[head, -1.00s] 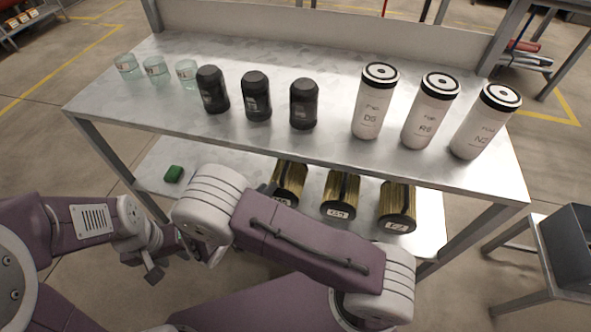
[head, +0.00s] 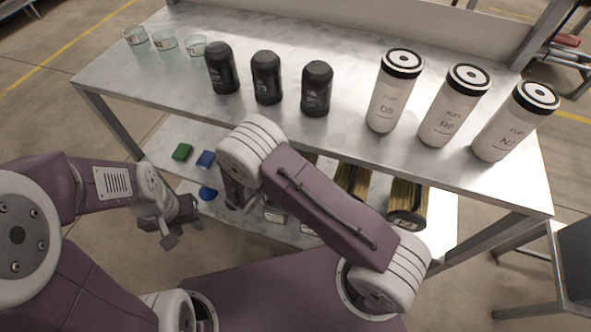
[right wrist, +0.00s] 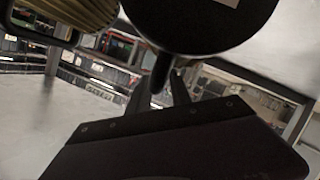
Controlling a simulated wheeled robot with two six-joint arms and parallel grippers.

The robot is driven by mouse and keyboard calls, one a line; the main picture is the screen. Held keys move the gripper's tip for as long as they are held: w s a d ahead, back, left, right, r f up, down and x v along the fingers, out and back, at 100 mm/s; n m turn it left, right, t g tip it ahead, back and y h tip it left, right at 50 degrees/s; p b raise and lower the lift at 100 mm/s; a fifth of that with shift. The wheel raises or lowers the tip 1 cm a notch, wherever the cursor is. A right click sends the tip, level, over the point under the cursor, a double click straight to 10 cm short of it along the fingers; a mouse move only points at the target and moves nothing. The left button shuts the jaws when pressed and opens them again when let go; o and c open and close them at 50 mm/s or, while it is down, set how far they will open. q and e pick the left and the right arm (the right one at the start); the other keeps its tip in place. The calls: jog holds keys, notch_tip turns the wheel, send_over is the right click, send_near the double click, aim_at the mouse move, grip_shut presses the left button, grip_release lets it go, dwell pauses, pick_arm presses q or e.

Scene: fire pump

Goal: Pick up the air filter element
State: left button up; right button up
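Gold pleated cylinders with black ends and pale labels, apparently the air filter elements, lie on the lower shelf (head: 225,212). The right one (head: 405,203) shows best; the middle one (head: 352,180) and the left one are partly hidden by my right arm. In the right wrist view a large black end cap (right wrist: 205,22) fills the top, with pleats (right wrist: 80,12) of another element at upper left. My right gripper (right wrist: 162,78) has its fingers apart just below the black cap; contact cannot be told. My left gripper (head: 185,236) is open and empty, in front of the bench.
A grey stand (head: 565,270) is at right.

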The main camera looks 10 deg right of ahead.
jog(key=shift+w+d+f, duration=0.15)
jog(key=shift+w+d, duration=0.1)
grip_shut()
dwell(1.3)
